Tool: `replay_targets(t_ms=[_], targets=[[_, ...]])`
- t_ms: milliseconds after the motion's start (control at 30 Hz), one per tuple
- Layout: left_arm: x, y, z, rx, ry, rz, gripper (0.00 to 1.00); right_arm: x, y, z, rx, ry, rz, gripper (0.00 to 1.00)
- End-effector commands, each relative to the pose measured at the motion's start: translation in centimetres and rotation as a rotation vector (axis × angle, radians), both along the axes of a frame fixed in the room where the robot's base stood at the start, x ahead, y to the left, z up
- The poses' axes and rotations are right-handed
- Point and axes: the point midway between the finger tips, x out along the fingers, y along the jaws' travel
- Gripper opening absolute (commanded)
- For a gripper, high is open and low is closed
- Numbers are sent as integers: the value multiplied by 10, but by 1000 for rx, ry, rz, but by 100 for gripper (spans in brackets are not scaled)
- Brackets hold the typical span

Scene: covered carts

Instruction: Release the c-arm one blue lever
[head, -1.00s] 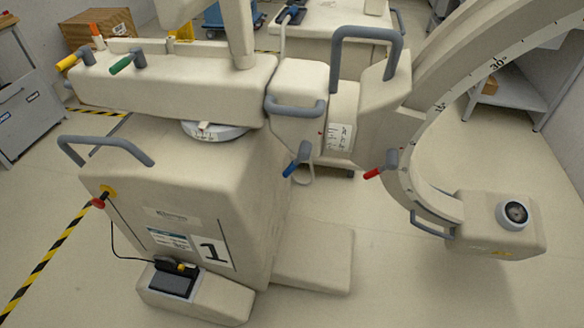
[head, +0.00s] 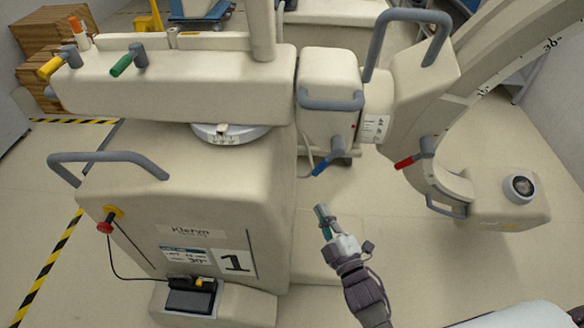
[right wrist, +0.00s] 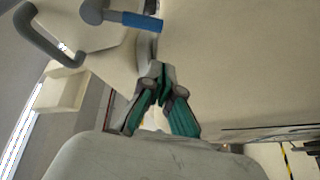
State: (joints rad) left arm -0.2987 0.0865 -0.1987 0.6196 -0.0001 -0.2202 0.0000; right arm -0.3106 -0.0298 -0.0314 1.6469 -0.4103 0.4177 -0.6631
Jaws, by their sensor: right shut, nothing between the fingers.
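The C-arm machine labelled 1 (head: 235,262) fills the head view. Its blue lever (head: 321,168) hangs from a grey pivot under the middle joint block, angled down to the left. The same blue lever (right wrist: 142,21) shows at the top of the right wrist view, lying nearly sideways. My right gripper (head: 322,212) is below the blue lever in the head view, apart from it. In the right wrist view its green-padded fingers (right wrist: 162,70) are together and empty, with the lever beyond the tips. My left gripper is not in view.
A red lever (head: 407,162) is on the C-arm joint at right. A green lever (head: 122,66) and a yellow lever (head: 50,67) are on the upper arm. A grey handle (head: 332,100) juts above the blue lever. Open floor lies at lower right.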

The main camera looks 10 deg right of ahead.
Motion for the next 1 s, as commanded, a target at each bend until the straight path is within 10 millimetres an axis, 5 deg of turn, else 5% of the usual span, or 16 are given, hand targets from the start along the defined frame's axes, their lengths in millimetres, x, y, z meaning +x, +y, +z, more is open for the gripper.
replay_targets(t_ms=[100,200,633,1000], targets=[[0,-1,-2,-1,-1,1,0,1,0,30,-46,-87,-2,0],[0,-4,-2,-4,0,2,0,0,0,39,-62,-114,-3,0],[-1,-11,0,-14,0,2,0,8,1,42,-60,-115,-3,0],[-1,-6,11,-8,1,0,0,76,15,61,-59,-116,-3,0]])
